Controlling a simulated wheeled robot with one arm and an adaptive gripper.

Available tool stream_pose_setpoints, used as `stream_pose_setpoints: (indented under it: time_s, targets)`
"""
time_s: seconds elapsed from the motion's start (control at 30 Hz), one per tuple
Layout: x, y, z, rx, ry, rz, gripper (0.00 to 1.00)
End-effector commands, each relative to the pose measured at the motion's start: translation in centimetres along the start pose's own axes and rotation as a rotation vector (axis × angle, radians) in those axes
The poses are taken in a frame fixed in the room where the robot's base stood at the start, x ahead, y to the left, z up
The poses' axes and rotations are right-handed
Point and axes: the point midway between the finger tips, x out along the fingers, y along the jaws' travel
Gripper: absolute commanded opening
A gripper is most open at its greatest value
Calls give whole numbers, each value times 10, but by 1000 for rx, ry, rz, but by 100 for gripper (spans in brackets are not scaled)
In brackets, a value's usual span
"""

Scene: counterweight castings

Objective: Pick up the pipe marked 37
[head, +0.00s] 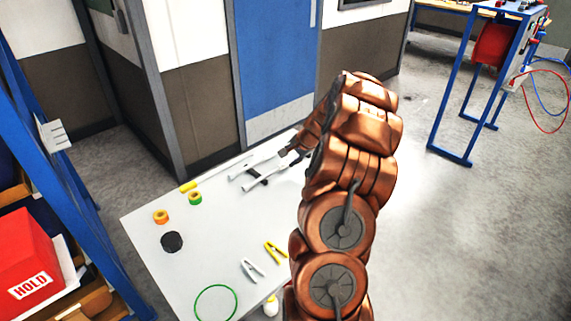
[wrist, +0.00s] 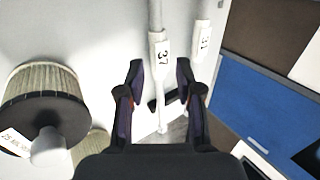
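The pipe marked 37 (wrist: 158,52) is a light grey tube with a white tag, seen in the wrist view between my two fingers. A second grey pipe (wrist: 203,35) runs beside it on the right; its tag seems to read 31, though it is small. My gripper (wrist: 162,85) is open, with a finger on each side of the first pipe in the picture. I cannot tell whether the fingers are above it or around it. In the head view, my gripper (head: 291,153) is over the table's far end, near the pipes' ends, and my arm hides part of them.
The white table (head: 150,225) also holds tape rolls (head: 195,198), a black disc (head: 172,242), clamps (head: 252,270) and a green ring (head: 215,303). Pleated filters (wrist: 45,95) stand left of the pipes in the wrist view. A blue door (head: 275,60) is behind the table.

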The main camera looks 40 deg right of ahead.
Motion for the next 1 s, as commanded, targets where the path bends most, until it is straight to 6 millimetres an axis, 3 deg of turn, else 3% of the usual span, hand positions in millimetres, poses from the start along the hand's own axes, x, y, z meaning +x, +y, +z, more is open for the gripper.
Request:
stream_pose_setpoints:
  time_s: [0.5, 0.8, 1.0]
  targets:
    - [45, 3, 6, 0, -2, 1, 35]
    - [51, 4, 4, 0, 0, 0, 35]
    - [50, 3, 4, 0, 0, 0, 15]
